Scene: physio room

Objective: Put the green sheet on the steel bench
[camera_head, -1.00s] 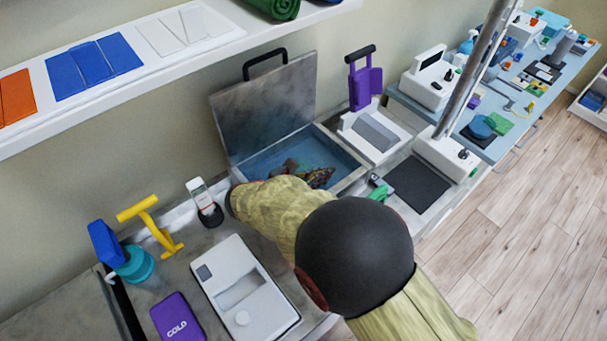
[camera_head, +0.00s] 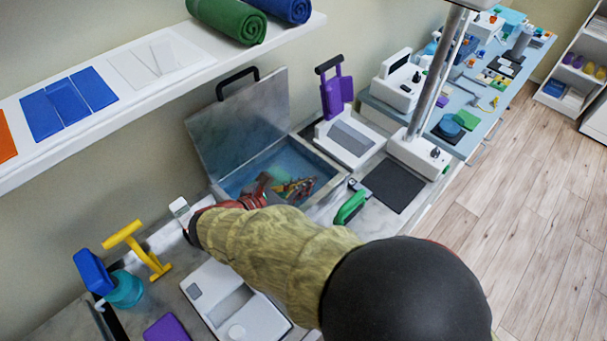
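A small flat green piece (camera_head: 467,120), possibly the green sheet, lies on the far blue table by a teal round object. The grey worktop (camera_head: 376,226) below me looks like the steel bench; it holds several devices. My arm crosses the middle of the view and bends back toward an open lidded steel basin. My gripper (camera_head: 298,188) seems to be over or inside this basin, partly hidden by my arm. Its fingers are too small and cluttered to read, and no held sheet is clear.
The basin (camera_head: 330,176) has its lid (camera_head: 240,122) raised. A green-handled tool (camera_head: 350,206), a white device (camera_head: 207,300) and a yellow stand (camera_head: 140,248) are on the worktop. The wall shelf (camera_head: 185,75) holds blue sheets (camera_head: 68,103) and a rolled green towel (camera_head: 228,20). Floor (camera_head: 500,215) is clear at right.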

